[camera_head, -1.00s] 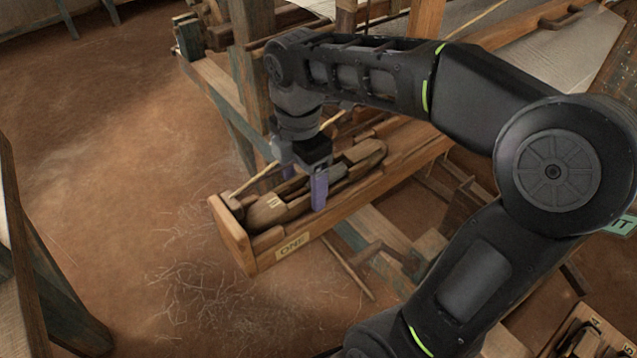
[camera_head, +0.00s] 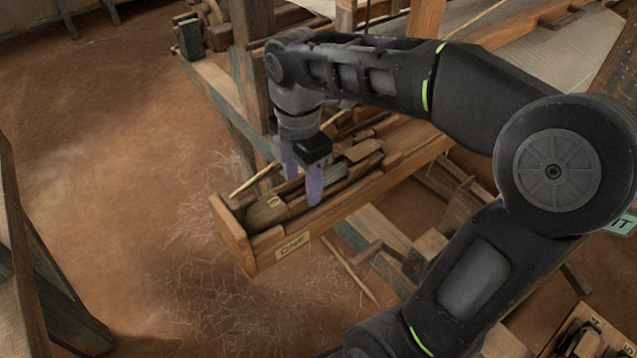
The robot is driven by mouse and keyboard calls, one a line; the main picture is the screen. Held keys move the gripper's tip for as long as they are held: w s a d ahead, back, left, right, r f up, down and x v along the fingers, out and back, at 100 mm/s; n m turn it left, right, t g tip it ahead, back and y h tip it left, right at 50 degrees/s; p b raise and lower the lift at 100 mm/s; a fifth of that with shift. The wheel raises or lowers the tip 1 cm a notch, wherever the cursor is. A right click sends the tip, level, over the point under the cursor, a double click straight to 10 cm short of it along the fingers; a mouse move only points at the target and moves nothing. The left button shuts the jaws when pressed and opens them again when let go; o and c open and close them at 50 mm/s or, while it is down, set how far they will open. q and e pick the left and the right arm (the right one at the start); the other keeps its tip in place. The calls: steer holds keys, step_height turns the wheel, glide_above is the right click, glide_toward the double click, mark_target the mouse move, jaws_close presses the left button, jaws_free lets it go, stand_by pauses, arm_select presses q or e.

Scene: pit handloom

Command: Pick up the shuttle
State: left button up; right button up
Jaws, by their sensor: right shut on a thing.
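The wooden shuttle (camera_head: 268,211) lies lengthwise in the wooden box labelled ONE (camera_head: 232,240). It is a long brown piece with a rounded near end. My right gripper (camera_head: 302,188) points down into the box and is shut on the shuttle, with its purple fingers on either side of it. The finger tips are partly hidden by the box and the shuttle. I cannot tell any gap between the shuttle and the box floor. My left gripper is not in view.
Other wooden pieces lie in the box beside and behind the shuttle. The loom's post (camera_head: 256,75) and beams stand close behind my right arm. A thin stick (camera_head: 350,268) lies below the box. The earthen floor on the left is open.

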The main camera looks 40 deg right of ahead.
jaws_close()
steer(key=shift+r, duration=0.15)
steer(key=shift+r, duration=0.35)
step_height(320, 180, up, 5)
steer(key=shift+f+p, duration=0.1)
steer(key=shift+p, duration=0.45)
step_height(320, 180, up, 4)
steer(key=p, duration=0.4)
steer(key=shift+r, duration=0.2)
steer(key=shift+f, duration=0.1)
